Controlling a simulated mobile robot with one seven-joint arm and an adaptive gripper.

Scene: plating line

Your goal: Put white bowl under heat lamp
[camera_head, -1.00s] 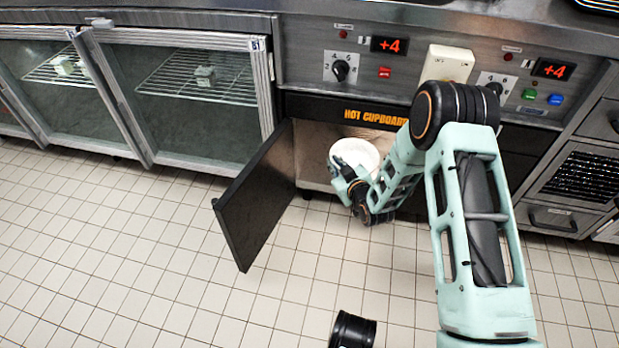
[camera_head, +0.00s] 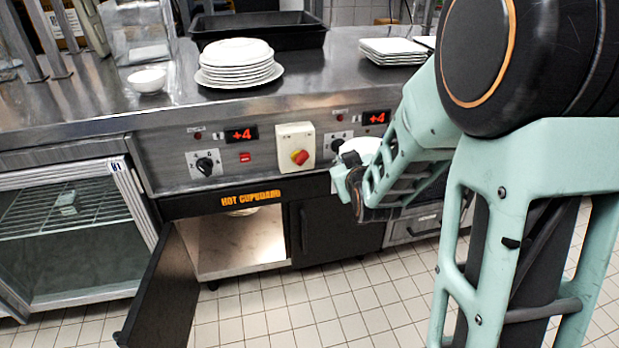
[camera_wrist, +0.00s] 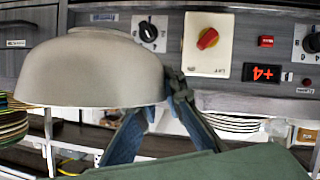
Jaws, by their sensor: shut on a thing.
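A white bowl (camera_head: 362,150) is held by my gripper (camera_head: 350,175) in front of the control panel, a little below the counter top. My arm hides part of it. In the wrist view, which is upside down, the bowl (camera_wrist: 90,75) fills the upper left. The gripper (camera_wrist: 172,100) is shut on its rim side, and the bowl looks empty and roughly upright. I cannot make out a heat lamp for sure in either view.
The steel counter (camera_head: 320,75) holds another white bowl (camera_head: 147,79), a stack of plates (camera_head: 240,66), a black tray (camera_head: 260,28) and square plates (camera_head: 395,50). The hot cupboard's left door (camera_head: 165,295) stands open over the floor.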

